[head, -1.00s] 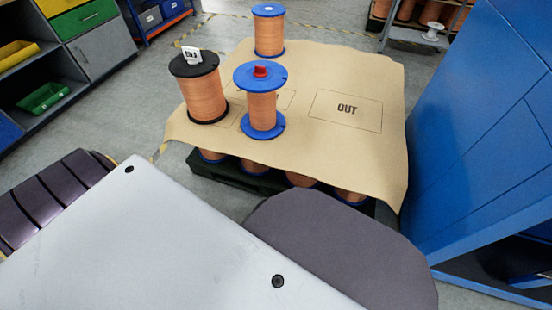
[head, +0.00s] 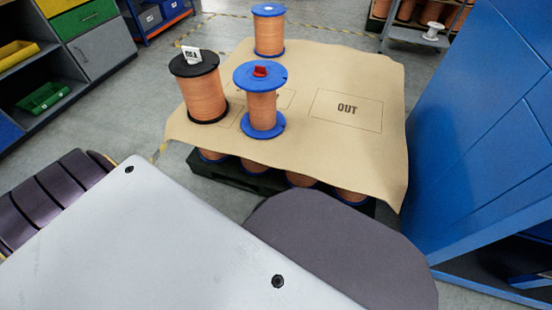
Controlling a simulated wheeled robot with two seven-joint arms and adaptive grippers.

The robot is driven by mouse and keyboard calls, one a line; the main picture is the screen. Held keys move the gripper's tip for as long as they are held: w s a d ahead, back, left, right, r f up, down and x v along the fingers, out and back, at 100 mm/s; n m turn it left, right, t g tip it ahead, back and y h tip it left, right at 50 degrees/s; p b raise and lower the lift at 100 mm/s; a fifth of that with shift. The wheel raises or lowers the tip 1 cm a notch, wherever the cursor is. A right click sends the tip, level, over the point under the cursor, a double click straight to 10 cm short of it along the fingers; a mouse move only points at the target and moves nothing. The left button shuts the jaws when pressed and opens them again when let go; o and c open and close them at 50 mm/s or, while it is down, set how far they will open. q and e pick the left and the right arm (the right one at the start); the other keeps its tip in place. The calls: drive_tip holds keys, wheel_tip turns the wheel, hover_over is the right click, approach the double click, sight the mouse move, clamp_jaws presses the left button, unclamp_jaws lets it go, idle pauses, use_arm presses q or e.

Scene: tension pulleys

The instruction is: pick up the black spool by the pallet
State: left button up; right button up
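The black spool (head: 204,95) has black flanges and copper-coloured winding. It stands upright on the brown sheet (head: 330,155) that covers the pallet (head: 238,180), at the sheet's left side. A white tag (head: 192,55) with dark marks sits on its top flange. A blue-flanged spool (head: 262,103) with a red piece on top stands just to its right and nearer. Another blue-flanged spool (head: 269,32) stands at the back of the sheet. Neither of my grippers is in view.
A box marked OUT (head: 346,108) is printed on the sheet's clear right half. More spools (head: 300,180) stand under the sheet. A tall blue cabinet (head: 480,130) borders the right. Grey shelving with bins (head: 45,97) is at left. A white spool (head: 433,30) sits on a back-right shelf.

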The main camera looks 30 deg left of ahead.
sight(276, 220)
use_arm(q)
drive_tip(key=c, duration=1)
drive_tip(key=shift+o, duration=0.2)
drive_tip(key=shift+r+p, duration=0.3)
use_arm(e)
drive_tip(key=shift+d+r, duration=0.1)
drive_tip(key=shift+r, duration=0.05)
use_arm(q)
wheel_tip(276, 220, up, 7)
drive_tip(key=p, duration=0.6)
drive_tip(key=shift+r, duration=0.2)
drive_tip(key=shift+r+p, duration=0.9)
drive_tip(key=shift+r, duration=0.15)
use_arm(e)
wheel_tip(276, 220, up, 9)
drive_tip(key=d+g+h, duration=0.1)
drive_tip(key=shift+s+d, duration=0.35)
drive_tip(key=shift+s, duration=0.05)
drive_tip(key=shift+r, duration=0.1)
